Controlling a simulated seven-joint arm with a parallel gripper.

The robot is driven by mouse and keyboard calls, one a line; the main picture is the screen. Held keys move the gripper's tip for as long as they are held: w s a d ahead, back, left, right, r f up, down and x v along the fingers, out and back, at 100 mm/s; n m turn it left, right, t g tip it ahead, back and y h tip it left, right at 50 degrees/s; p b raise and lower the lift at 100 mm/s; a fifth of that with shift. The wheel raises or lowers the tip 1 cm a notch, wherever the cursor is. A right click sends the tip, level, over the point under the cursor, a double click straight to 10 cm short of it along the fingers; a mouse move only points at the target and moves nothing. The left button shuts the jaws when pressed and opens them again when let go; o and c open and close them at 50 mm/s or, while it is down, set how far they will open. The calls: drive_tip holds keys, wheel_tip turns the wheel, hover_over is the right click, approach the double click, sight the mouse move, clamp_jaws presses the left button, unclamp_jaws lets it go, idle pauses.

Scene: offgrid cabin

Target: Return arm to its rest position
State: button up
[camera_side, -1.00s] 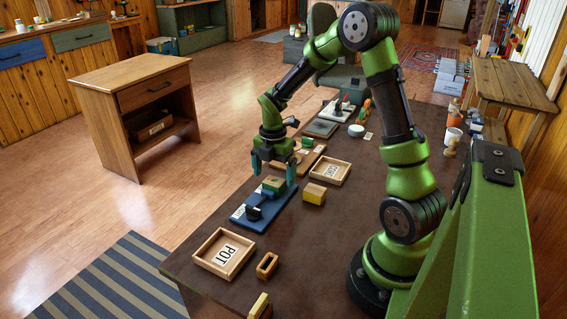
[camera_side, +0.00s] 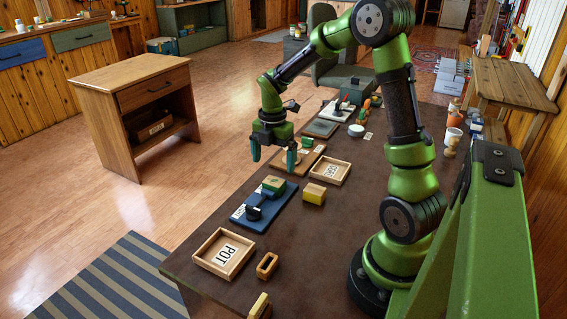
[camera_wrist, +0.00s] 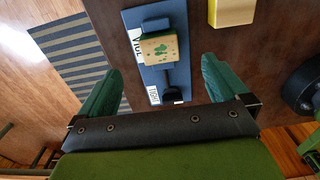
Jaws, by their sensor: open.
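My gripper (camera_side: 273,157) is open and empty. It hangs above the dark table (camera_side: 310,240), clear of the things below it. In the wrist view the two teal fingers of my gripper (camera_wrist: 160,85) are wide apart with nothing between them. Just below and nearer the camera in the side view is a blue board (camera_side: 264,207). A wood-topped block with green marks (camera_side: 273,184) rests on it, next to a black piece (camera_side: 254,214). The block also shows in the wrist view (camera_wrist: 158,49), beyond the fingertips.
A yellow block (camera_side: 314,195) stands right of the blue board. Wooden trays lie in front (camera_side: 223,253) and behind (camera_side: 330,170); the front one reads "POT". Further back are several small items and a grey pad (camera_side: 321,128). Space above the table is free.

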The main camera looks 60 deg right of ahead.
drive_tip(key=shift+m, duration=0.6)
drive_tip(key=shift+s+a+f+m, duration=0.1)
drive_tip(key=shift+s+f+m, duration=0.1)
drive_tip(key=shift+m, duration=0.7)
drive_tip(key=s+a+r+m+t+y, duration=0.1)
drive_tip(key=s+a+r+m+t, duration=0.2)
drive_tip(key=s+a+r+m, duration=0.3)
drive_tip(key=s+a+r+m+t+y, duration=0.1)
drive_tip(key=s+a+r+m+t, duration=0.3)
drive_tip(key=a+r+m, duration=0.5)
drive_tip(key=s+a+m, duration=0.2)
drive_tip(key=a+m, duration=0.1)
drive_tip(key=m, duration=0.1)
drive_tip(key=shift+r, duration=0.15)
drive_tip(key=shift+c, duration=0.3)
